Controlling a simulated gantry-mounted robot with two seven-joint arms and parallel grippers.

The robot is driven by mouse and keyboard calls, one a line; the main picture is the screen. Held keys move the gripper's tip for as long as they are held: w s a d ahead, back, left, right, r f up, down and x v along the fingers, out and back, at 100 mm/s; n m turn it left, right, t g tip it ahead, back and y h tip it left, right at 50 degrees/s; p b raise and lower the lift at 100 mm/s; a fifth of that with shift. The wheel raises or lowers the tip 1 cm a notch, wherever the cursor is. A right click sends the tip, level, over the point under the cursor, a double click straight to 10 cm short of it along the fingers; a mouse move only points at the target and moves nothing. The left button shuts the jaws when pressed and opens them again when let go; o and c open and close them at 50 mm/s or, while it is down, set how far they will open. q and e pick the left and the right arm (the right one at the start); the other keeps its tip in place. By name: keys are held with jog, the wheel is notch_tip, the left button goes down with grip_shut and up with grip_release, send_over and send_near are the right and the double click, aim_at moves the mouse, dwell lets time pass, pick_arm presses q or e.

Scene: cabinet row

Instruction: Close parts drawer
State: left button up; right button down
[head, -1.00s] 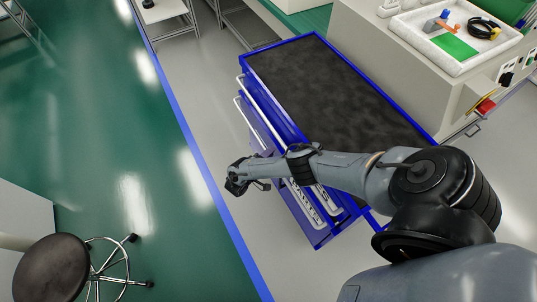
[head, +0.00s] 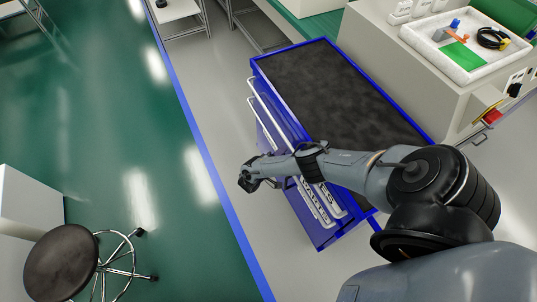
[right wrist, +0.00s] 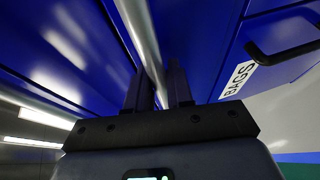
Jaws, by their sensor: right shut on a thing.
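The blue drawer cabinet (head: 335,235) with a dark top stands in the middle of the head view, its drawer fronts facing lower left. Pale bar handles (head: 262,120) run along the fronts. My right arm reaches over the cabinet, and my right gripper (head: 262,182) is at the front side. In the right wrist view, its fingers (right wrist: 160,88) are shut on a silver bar handle (right wrist: 138,28) across a blue front. The arm hides part of the drawer fronts, and I cannot read which drawer is held. My left gripper is not in view.
A round stool (head: 62,262) stands at lower left. A bench with a white tray (head: 470,65) is at upper right. The floor left of the cabinet is clear.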

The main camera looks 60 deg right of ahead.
jog(key=shift+s+d, duration=0.2)
jog(key=shift+d, duration=0.05)
jog(key=c, duration=1.4)
grip_release()
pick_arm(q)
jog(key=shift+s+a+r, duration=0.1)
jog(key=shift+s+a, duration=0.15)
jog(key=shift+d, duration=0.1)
pick_arm(e)
jog(key=shift+a, duration=0.1)
jog(key=shift+a, duration=0.15)
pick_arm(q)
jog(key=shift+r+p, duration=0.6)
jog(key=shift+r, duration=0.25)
pick_arm(e)
jog(key=shift+v, duration=5.2)
